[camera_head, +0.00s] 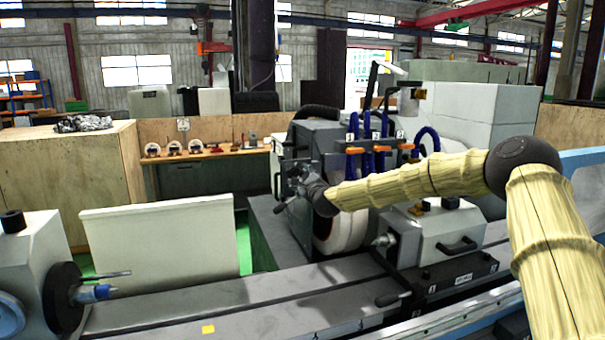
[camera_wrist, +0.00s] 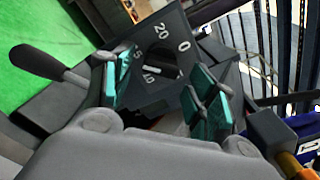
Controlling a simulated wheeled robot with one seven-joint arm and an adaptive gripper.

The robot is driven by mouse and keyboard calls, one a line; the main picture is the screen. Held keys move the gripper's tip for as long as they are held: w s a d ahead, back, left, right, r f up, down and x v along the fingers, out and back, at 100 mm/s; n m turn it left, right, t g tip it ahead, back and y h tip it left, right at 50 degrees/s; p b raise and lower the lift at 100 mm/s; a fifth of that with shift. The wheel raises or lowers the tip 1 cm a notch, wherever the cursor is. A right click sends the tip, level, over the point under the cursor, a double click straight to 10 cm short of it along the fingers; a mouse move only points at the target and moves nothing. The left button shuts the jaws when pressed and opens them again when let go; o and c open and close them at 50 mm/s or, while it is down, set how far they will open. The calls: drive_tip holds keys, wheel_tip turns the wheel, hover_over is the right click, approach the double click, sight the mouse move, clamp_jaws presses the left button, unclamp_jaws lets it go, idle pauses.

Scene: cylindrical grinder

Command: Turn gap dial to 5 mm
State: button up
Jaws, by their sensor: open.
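The gap dial (camera_wrist: 163,66) sits on a dark square plate with white numbers 0, 10, 15 and 20 in the wrist view. The 5 is hidden or cut off near my right finger. A dark knob with a white mark shows at its middle; I cannot tell exactly which number the mark points to. My gripper (camera_wrist: 165,92) is open, its teal finger pads spread on either side of the knob, with no clear contact. In the head view, my gripper (camera_head: 298,178) is at the grey grinder housing (camera_head: 318,140); the dial cannot be made out there.
A lever with a dark handle (camera_wrist: 50,66) is left of the dial. The grinding wheel (camera_head: 345,232) and blue hoses (camera_head: 367,130) are close to my wrist. The tailstock block (camera_head: 440,235) stands below my arm. The long machine bed (camera_head: 270,305) runs across the front.

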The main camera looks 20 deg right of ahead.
drive_tip(key=shift+w+a, duration=0.2)
drive_tip(key=shift+w, duration=0.65)
drive_tip(key=shift+w+d+p, duration=0.15)
drive_tip(key=shift+w+p, duration=0.05)
drive_tip(key=shift+p, duration=0.1)
